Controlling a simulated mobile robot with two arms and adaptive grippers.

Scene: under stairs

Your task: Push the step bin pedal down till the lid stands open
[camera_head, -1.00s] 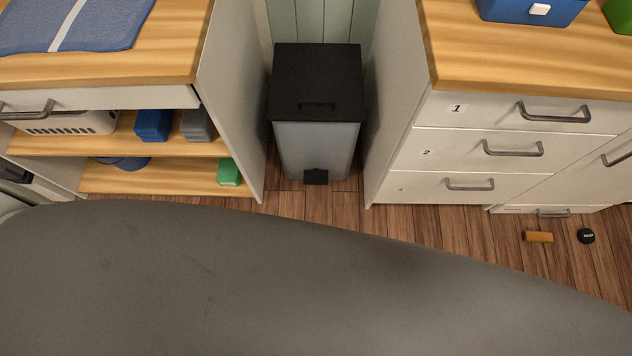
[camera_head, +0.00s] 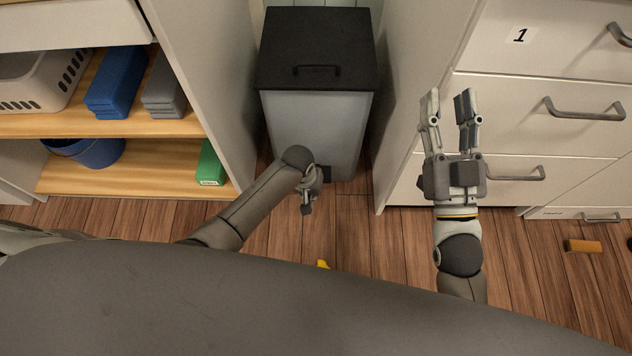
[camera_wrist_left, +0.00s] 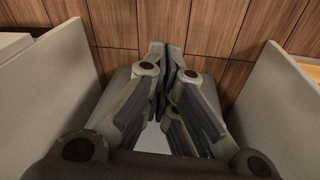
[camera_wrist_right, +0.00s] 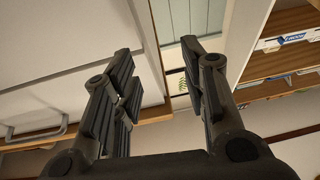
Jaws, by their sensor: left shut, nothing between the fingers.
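The step bin (camera_head: 290,130) stands between two cabinets in the head view, with a grey body and a black lid (camera_head: 316,45). The lid lies shut. The black pedal (camera_head: 323,174) is at the bin's bottom front, partly hidden by my left gripper (camera_head: 308,200). That gripper points down in front of the bin, close to the pedal; I cannot tell whether they touch. In the left wrist view its fingers (camera_wrist_left: 166,52) are together with nothing between them. My right gripper (camera_head: 448,97) is open and empty, in front of the right cabinet. Its fingers stand apart in the right wrist view (camera_wrist_right: 160,52).
The left cabinet has open shelves (camera_head: 95,178) with blue, grey and green items and a basket. The right cabinet has drawers with handles (camera_head: 585,110). A small yellow thing (camera_head: 322,264) and an orange block (camera_head: 582,246) lie on the wood floor (camera_head: 350,225).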

